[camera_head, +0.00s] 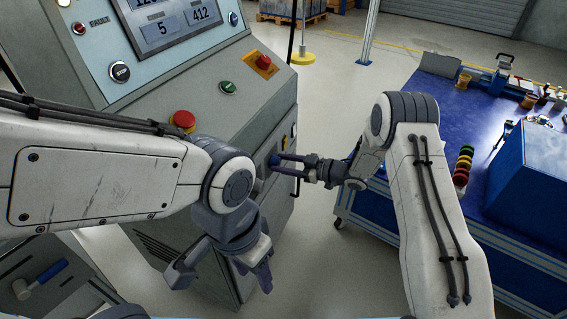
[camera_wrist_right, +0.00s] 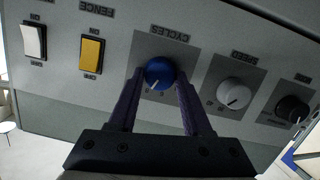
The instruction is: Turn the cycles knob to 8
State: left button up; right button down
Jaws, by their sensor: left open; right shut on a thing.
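The blue cycles knob (camera_wrist_right: 159,73) sits on a grey plate labelled CYCLES on the machine's side panel. Its white pointer line points down and slightly left in the right wrist view; the number it points at is too small to read. My right gripper (camera_wrist_right: 158,92) has its fingers on both sides of the knob, shut on it. In the head view my right gripper (camera_head: 281,163) reaches left to the machine, and the knob is a small blue spot between its fingertips. My left gripper (camera_head: 222,280) is open and empty, low in front of the machine.
A white speed knob (camera_wrist_right: 236,93) and a black knob (camera_wrist_right: 292,109) are to the right of the cycles knob. A yellow switch (camera_wrist_right: 92,53) and a white switch (camera_wrist_right: 34,41) are to its left. A blue workbench (camera_head: 420,95) with tools stands at right.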

jog(key=shift+s+f, duration=0.1)
jog(key=shift+c, duration=1.7)
grip_release()
jog(key=p+v, duration=0.1)
jog(key=v, duration=0.9)
jog(key=shift+d+p, duration=0.2)
jog(key=shift+p, duration=0.15)
